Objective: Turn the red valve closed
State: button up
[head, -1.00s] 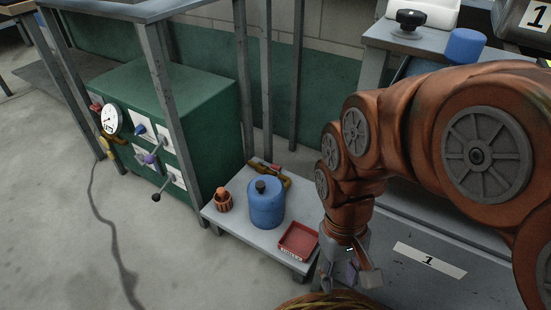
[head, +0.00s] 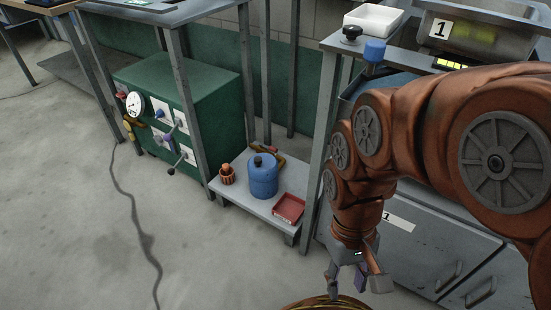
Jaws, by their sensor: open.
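A green cabinet (head: 195,90) stands at the left, well away from my gripper. A small red part (head: 121,95) shows at its front left edge, beside a white round gauge (head: 134,104); it may be the red valve, but it is too small to tell its shape or setting. Levers, one with a blue or purple hub (head: 168,137) and one with a dark knob (head: 171,171), are on the same front face. My gripper (head: 355,284) hangs pointing down at the lower middle, open and empty, with its fingers apart. It touches nothing that I can see.
A low grey shelf (head: 240,194) holds a blue canister (head: 264,178), an orange-brown item (head: 227,174) and a red tray (head: 289,208). A grey counter (head: 400,240) stands behind my arm. A round brown rim (head: 325,303) lies below my gripper. The floor at left is clear except a dark cable (head: 145,240).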

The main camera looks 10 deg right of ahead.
aim_at(271, 148)
jog(key=u, duration=0.75)
jog(key=i, duration=1)
jog(key=u, duration=0.2)
